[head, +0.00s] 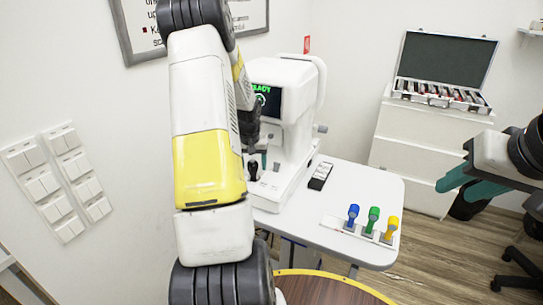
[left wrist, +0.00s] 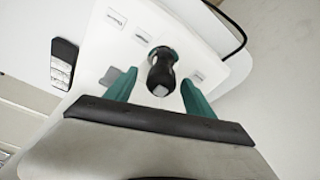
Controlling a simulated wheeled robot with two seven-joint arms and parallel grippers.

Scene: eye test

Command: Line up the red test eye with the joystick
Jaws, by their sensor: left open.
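The black joystick (head: 252,171) stands on the base of the white eye-test machine (head: 283,125). In the left wrist view the joystick (left wrist: 161,72) is between the two teal fingers of my left gripper (left wrist: 160,92). The fingers are open, with a gap on each side of it. In the head view my left arm hides much of the machine's left side. A small red piece (head: 307,45) shows above the machine's top; I cannot tell if it is the red test eye. My right gripper (head: 453,190) is at the right, empty, its teal fingers apart.
Blue (head: 353,213), green (head: 373,217) and yellow (head: 391,226) test eyes stand in a white holder on the white table (head: 330,185). A small black-and-white box (head: 320,175) lies behind them. The screen (head: 267,100) shows green letters. An open lens case (head: 440,92) is on a cabinet.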

